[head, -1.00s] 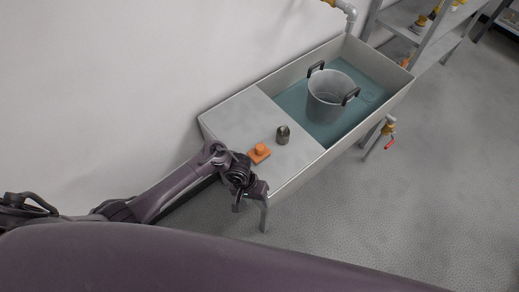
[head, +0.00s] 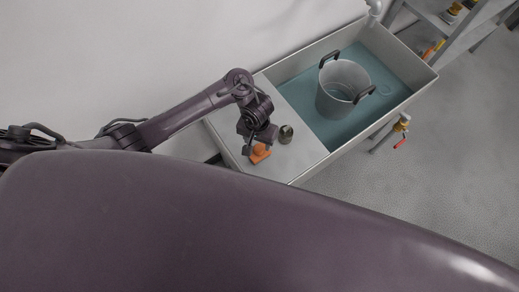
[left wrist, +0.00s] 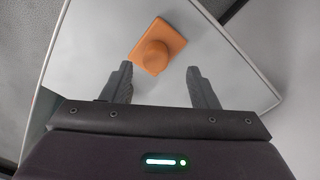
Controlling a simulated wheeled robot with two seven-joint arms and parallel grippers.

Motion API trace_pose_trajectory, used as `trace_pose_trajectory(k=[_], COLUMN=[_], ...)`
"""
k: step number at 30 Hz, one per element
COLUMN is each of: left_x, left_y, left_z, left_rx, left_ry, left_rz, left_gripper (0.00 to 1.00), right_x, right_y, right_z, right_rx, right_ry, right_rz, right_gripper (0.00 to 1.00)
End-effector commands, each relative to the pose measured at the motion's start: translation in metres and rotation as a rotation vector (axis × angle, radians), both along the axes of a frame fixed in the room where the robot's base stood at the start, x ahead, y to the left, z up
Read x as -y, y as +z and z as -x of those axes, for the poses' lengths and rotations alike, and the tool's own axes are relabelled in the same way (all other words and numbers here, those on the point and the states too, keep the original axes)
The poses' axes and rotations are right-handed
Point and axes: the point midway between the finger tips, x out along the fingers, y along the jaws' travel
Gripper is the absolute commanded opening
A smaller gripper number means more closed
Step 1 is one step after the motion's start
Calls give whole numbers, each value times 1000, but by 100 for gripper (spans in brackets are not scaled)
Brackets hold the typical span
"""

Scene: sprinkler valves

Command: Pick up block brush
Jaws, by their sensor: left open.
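The block brush (head: 260,153) is an orange square block with a round knob on top. It lies on the pale flat counter (head: 305,153) at the near end of the sink. In the left wrist view the brush (left wrist: 157,47) sits beyond the fingertips, roughly centred between them. My left gripper (head: 255,140) is above the brush in the head view and partly covers it. In the left wrist view my left gripper (left wrist: 158,75) has its two fingers apart with nothing between them. The right gripper is not in view.
A grey pot (head: 341,88) with dark handles stands in the blue-green basin (head: 395,67). A wall runs behind the sink. A valve with a red handle (head: 400,142) is at the sink's front side.

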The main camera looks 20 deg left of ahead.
Motion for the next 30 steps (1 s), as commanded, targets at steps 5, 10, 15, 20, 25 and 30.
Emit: trace_pose_trajectory(k=[5, 10, 15, 20, 25, 30], left_x=[5, 5, 5, 5, 5, 5], left_y=[-30, -46, -47, -47, -47, -47], left_z=[3, 2, 2, 2, 2, 2], left_rx=[-1, 0, 2, 1, 1, 1], left_ry=[0, 0, -1, -1, -1, -1], left_rz=[-1, 0, 1, 1, 1, 1], left_gripper=[54, 54, 54, 45, 23, 4], right_x=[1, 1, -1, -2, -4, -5], right_y=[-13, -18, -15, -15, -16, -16], right_z=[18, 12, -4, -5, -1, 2], right_rx=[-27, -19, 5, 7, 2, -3], right_ry=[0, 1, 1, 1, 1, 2], right_rz=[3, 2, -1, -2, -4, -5], right_gripper=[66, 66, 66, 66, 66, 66])
